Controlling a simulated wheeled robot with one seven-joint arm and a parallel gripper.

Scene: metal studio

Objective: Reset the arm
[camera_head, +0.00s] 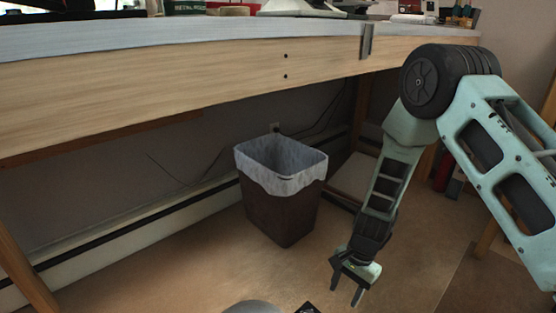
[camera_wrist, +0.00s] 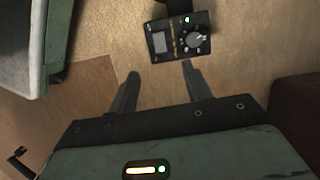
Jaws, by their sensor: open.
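My gripper (camera_head: 346,295) hangs low at the right of the bin in the head view, fingers pointing down toward the floor. In the wrist view my gripper (camera_wrist: 160,80) has its two fingers spread apart with nothing between them. A black multimeter (camera_wrist: 181,38) with a dial and a small screen lies on the floor just beyond the fingertips, apart from them. In the head view a dark item (camera_head: 308,308) is cut off at the bottom edge.
A lined waste bin (camera_head: 283,215) stands on the floor under a long wooden workbench (camera_head: 230,78). Several items lie on the bench top. A baseboard heater (camera_head: 150,226) runs along the wall. Brown floor (camera_head: 215,265) is open in front of the bin.

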